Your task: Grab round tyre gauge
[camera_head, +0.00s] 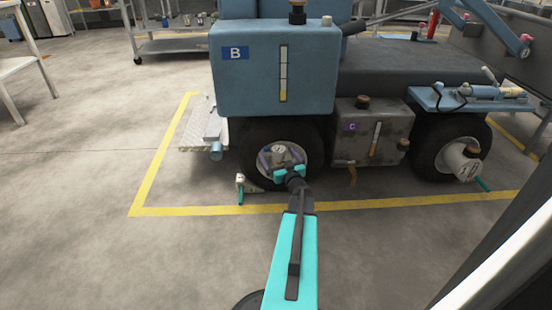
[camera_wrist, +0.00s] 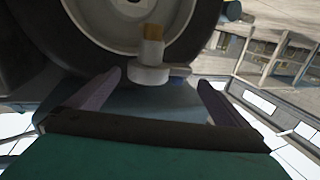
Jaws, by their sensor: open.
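A pale round piece (camera_wrist: 148,76) with a tan and white knob stands out in front of a wheel in the wrist view. I cannot tell surely whether it is the round tyre gauge. In the head view a whitish round piece (camera_head: 281,152) shows at the left wheel, between the jaws of my gripper (camera_head: 281,156). My gripper is open, its two jaws spread in the wrist view (camera_wrist: 159,88). The pale piece lies beyond the jaws and looks apart from them. No other thing is clearly a gauge.
The blue vehicle has a blue tank marked B (camera_head: 255,85) above the left wheel and a grey tank marked C (camera_head: 365,150) beside it. A small pale fitting with a green handle (camera_head: 240,186) is near the left tyre. Yellow lines (camera_head: 150,180) mark the floor, which is clear in front.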

